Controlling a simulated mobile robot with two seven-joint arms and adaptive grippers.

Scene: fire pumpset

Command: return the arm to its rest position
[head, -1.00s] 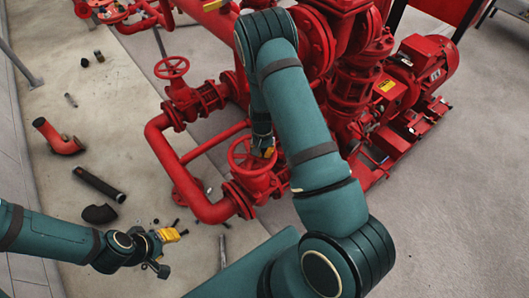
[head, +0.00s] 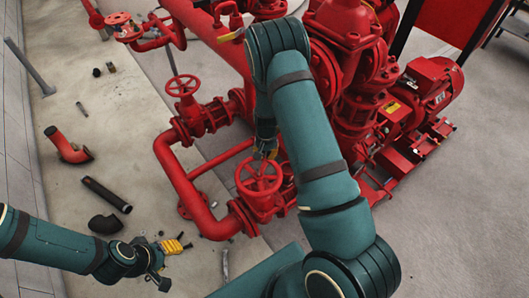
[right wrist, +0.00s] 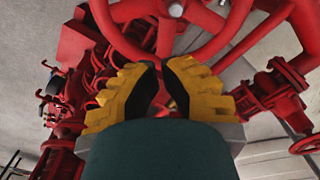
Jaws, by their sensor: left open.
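My right arm reaches across the middle of the head view. Its gripper (head: 267,152) is at the far edge of a red handwheel (head: 259,180). In the right wrist view the yellow fingers with dark pads (right wrist: 161,72) point at the handwheel rim (right wrist: 190,68). Only a narrow gap shows between the tips and nothing is seen held; I cannot tell if they are shut. Whether they touch the wheel is unclear. My left gripper (head: 172,262) is open and empty above the floor at the lower left.
Red pump pipework and a red motor (head: 432,84) fill the centre and right. A second handwheel (head: 182,86) stands further back. A red elbow pipe (head: 68,147), a dark tube (head: 106,194) and a black elbow (head: 105,224) lie on the floor. Floor at the right is clear.

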